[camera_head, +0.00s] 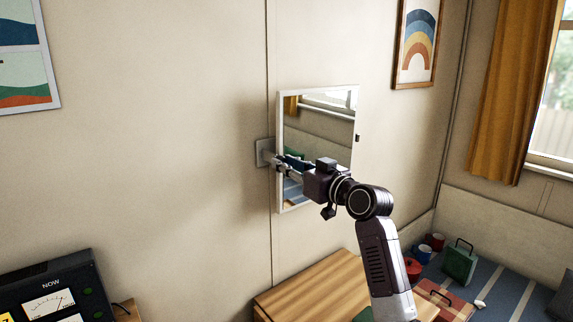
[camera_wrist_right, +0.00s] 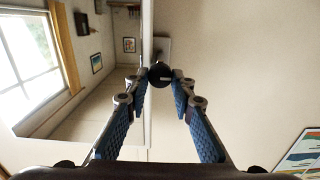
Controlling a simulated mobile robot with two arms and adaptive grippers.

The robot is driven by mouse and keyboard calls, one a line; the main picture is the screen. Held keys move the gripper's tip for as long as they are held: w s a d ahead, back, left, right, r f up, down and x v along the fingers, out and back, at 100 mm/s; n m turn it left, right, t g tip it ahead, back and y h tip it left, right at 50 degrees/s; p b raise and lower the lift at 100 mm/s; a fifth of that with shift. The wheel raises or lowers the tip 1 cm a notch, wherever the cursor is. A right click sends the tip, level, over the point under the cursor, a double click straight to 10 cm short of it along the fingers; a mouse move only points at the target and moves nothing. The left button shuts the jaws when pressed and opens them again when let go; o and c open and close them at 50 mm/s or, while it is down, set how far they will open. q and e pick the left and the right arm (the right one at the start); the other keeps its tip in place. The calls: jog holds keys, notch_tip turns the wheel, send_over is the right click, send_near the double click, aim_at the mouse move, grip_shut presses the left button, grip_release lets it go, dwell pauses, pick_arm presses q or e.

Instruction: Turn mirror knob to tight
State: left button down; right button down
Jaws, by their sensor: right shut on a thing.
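The square mirror (camera_head: 325,125) in a white frame stands out from the wall beside a grey wall plate (camera_head: 262,152). It also fills the left of the right wrist view (camera_wrist_right: 90,100). A round black knob (camera_wrist_right: 160,75) with a small pale mark sits in front of the plate, beside the mirror's edge. My right gripper (camera_head: 281,161) reaches across the mirror's face to its left edge; in the wrist view its fingertips (camera_wrist_right: 159,82) are closed on the knob from both sides. The fingers hide the knob in the head view. My left gripper is not in view.
A wooden table (camera_head: 310,285) is below the mirror.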

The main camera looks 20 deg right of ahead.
jog(key=m+p, duration=0.3)
jog(key=shift+r+m, duration=0.15)
jog(key=shift+m, duration=0.25)
jog(key=m+p, duration=0.4)
jog(key=m, duration=0.1)
jog(key=shift+d, duration=0.1)
jog(key=m+p, duration=0.2)
jog(key=m, duration=0.1)
jog(key=m+p, duration=0.2)
jog(key=m, duration=0.1)
jog(key=m+p, duration=0.2)
jog(key=shift+f+m, duration=0.3)
jog(key=shift+m, duration=0.1)
jog(key=c, duration=1.7)
grip_release()
